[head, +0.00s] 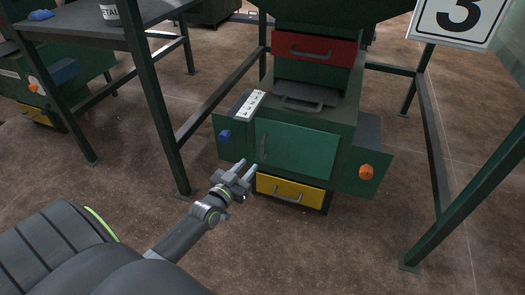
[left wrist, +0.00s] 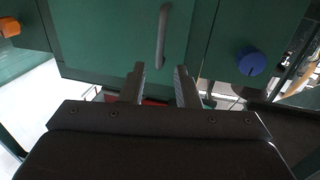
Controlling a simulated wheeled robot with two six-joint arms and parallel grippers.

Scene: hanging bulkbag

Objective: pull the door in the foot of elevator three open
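The green door (head: 300,151) in the foot of elevator three sits flush in its frame and looks shut. Its upright bar handle (head: 264,146) is at the door's left edge; it also shows in the left wrist view (left wrist: 162,36). My left gripper (head: 247,170) is in front of the foot, just below and left of the handle in the head view. In the left wrist view its two fingers (left wrist: 161,84) are apart with nothing between them, and the handle lies beyond the tips, roughly in line with the gap. My right gripper is not in view.
A blue knob (head: 225,136) is left of the door and an orange knob (head: 366,172) is right. A yellow drawer (head: 291,190) is below, a red drawer (head: 314,48) above. Green frame posts (head: 160,110) stand at both sides. The brown floor in front is clear.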

